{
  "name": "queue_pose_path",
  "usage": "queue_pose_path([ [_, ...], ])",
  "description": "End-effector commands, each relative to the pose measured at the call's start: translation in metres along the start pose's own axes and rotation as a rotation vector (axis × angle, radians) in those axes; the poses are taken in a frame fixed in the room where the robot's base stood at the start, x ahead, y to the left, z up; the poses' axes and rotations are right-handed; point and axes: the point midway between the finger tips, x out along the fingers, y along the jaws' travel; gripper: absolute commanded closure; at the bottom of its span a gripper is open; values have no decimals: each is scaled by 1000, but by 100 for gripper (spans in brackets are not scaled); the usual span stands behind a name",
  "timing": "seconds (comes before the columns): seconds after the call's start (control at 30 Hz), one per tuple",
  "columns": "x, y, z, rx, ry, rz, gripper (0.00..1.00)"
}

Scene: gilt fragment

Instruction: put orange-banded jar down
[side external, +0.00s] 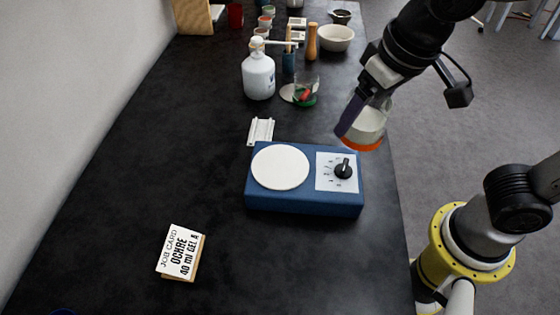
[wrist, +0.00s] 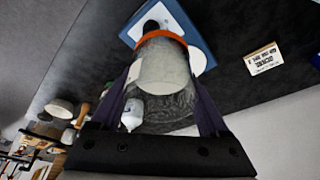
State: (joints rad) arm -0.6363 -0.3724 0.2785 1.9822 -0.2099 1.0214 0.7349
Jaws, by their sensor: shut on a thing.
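The orange-banded jar (side external: 369,126) is a clear jar with whitish contents and an orange band at its lower end. My gripper (side external: 352,118) is shut on it and holds it tilted in the air, near the right back corner of the blue hotplate in the side view. In the wrist view the jar (wrist: 164,70) sits between the two dark fingers of my gripper (wrist: 165,95), its orange band at the far end, overlapping the blue device. What lies directly below the jar is hard to tell.
A blue device (side external: 300,204) has a white round plate (side external: 280,167) and a black knob. A job card (side external: 181,252) stands in front. A white rack (side external: 261,131), white bottle (side external: 258,76), glass beaker (side external: 305,90), wooden pestle (side external: 311,42) and bowl (side external: 335,38) stand behind. The left bench is clear.

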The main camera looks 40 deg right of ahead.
Motion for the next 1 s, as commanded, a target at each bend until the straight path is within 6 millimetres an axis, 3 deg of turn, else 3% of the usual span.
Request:
queue_pose_path([
  [0.17,16,-14,-14,-11,-3,-1,92],
  [0.5,70,-50,-65,-11,-3,0,92],
  [0.7,106,-62,-77,-10,-1,-2,92],
  [1.0,132,-71,-85,-10,0,-2,92],
])
